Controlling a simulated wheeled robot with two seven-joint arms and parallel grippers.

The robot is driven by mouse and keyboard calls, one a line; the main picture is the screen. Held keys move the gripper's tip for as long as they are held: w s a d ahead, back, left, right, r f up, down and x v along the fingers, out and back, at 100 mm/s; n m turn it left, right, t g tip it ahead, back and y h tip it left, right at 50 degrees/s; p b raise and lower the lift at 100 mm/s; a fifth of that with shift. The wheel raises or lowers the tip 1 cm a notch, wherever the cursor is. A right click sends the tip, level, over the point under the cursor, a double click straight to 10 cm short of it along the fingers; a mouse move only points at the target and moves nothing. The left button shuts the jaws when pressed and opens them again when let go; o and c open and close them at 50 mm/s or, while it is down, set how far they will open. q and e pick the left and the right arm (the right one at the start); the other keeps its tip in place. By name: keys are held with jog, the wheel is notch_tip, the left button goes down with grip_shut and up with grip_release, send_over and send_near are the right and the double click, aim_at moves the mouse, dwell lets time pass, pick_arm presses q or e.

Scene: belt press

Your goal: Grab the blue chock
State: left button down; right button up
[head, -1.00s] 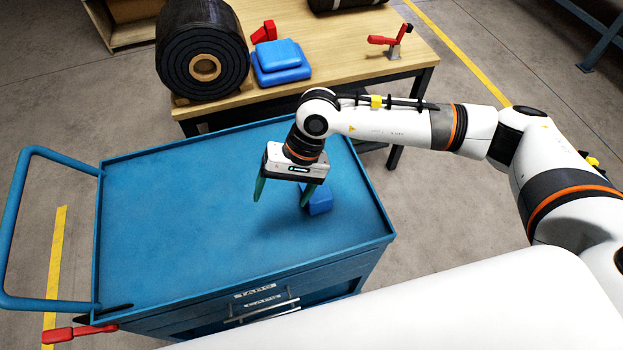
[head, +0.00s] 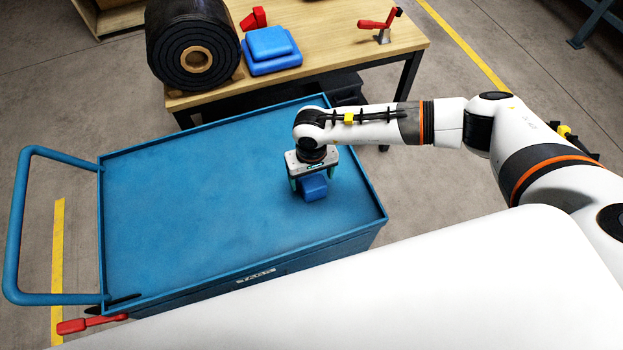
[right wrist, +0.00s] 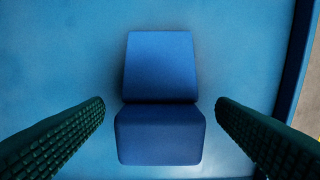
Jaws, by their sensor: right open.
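The blue chock (head: 314,188) sits on the blue cart top (head: 190,210), toward its right side. In the right wrist view the chock (right wrist: 160,105) lies centred between the two green ribbed fingers, with a gap on each side. My right gripper (head: 309,186) is open and points down over the chock, its fingers on either side of it. In the right wrist view the gripper (right wrist: 160,125) shows no finger touching the chock. My left gripper is not in view.
A wooden table (head: 340,50) behind the cart holds a black roll (head: 190,50), blue stacked blocks (head: 271,52) and a red-handled clamp (head: 380,25). The cart has a raised rim and a handle (head: 15,225) at left. The rest of its top is clear.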

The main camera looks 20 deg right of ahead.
aim_at(312, 178)
jog(key=shift+f, duration=1.05)
jog(key=shift+w, duration=0.1)
jog(key=c, duration=1.2)
jog(key=shift+r, duration=0.1)
jog(key=shift+c, duration=0.2)
notch_tip(312, 178, up, 9)
jog(key=shift+r+b, duration=0.1)
jog(key=shift+b, duration=1.15)
jog(key=shift+r, duration=0.35)
